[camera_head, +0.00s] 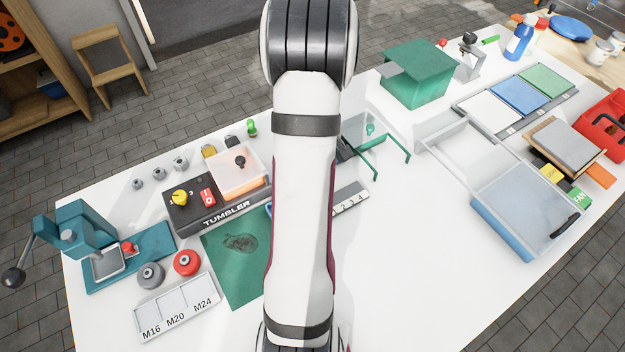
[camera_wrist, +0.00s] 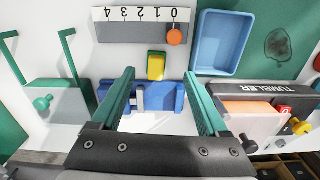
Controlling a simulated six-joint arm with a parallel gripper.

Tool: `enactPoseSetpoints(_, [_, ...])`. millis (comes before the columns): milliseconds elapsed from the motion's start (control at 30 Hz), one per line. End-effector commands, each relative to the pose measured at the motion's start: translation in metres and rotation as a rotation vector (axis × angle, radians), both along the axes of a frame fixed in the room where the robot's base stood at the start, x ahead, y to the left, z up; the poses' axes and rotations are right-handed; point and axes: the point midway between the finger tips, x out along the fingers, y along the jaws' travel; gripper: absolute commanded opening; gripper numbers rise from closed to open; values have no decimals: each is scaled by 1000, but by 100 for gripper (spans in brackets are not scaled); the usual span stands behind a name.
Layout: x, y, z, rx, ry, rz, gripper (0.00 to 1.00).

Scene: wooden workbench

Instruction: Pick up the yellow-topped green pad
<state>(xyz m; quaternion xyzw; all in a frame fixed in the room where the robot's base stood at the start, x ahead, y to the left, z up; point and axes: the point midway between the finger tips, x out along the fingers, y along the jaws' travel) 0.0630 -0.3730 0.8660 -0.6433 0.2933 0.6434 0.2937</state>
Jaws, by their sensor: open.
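The yellow-topped green pad (camera_wrist: 156,68) shows in the wrist view as a small block with a yellow face and green edges, just beyond a blue fixture (camera_wrist: 170,91). My gripper (camera_wrist: 160,77) is open, with its two green fingers spread to the left and right. The fingertips point toward the pad, which appears between them and a little beyond. Nothing is held. I cannot tell the height gap between fingers and pad. In the head view my arm hides the gripper, and I cannot make out the pad.
A numbered strip (camera_wrist: 118,31) with an orange knob (camera_wrist: 174,37) lies beyond the pad. A blue tray (camera_wrist: 198,45) and the tumbler (camera_wrist: 248,90) are on the right.

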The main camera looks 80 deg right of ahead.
Motion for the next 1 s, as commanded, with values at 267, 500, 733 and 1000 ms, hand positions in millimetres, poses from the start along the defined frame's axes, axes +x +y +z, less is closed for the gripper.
enactPoseSetpoints(267, [-2,-4,-46,4,0,-1,78])
enactPoseSetpoints(500, [-2,-6,-72,-1,0,-1,78])
enactPoseSetpoints(733, [-2,-6,-72,-1,0,0,63])
enactPoseSetpoints(1000, [-2,-6,-72,-1,0,0,14])
